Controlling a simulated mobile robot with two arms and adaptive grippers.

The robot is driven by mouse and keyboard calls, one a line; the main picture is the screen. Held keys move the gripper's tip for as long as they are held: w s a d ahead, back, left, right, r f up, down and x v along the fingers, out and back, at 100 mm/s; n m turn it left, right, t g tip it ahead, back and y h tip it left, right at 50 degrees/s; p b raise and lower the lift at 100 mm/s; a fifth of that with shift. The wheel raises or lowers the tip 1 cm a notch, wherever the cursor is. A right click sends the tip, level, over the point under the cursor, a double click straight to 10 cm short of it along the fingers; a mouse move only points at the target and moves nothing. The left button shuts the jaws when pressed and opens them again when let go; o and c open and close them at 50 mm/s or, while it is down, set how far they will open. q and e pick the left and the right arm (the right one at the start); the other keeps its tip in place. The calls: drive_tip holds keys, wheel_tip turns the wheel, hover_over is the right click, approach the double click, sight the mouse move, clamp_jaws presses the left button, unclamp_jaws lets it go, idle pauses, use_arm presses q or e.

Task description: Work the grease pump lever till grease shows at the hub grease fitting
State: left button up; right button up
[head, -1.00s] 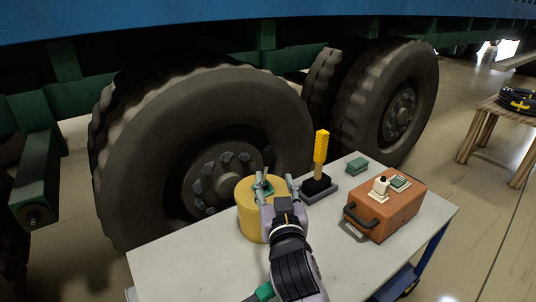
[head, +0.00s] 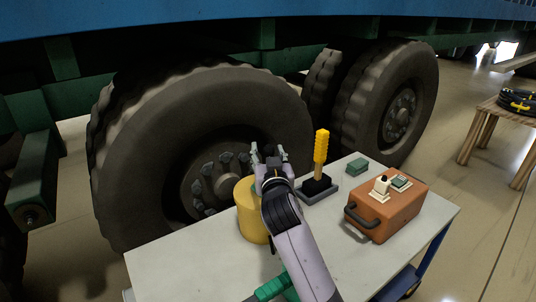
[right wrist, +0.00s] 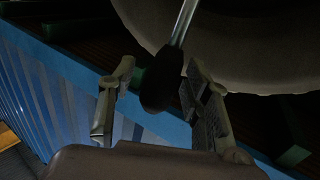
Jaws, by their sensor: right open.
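A yellow cylinder (head: 248,212), which looks like the grease pump's body, stands on the cart top, partly hidden by my right arm. My right gripper (head: 268,154) is open above and behind it, in front of the wheel. In the right wrist view a metal rod with a dark grip (right wrist: 160,88), likely the pump lever, reaches between the open fingers (right wrist: 155,95). I cannot tell if they touch it. The wheel hub (head: 226,184) is partly hidden; no grease fitting or grease can be made out. My left gripper is not in view.
On the cart top (head: 190,262) stand a yellow ribbed handle (head: 321,147) on a black base, a small green block (head: 357,167) and an orange box (head: 390,212) with a switch. A green ribbed thing (head: 272,288) lies by my arm. A wooden table (head: 490,112) stands far right.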

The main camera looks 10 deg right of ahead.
drive_tip(key=shift+c, duration=0.4)
clamp_jaws()
idle(0.4)
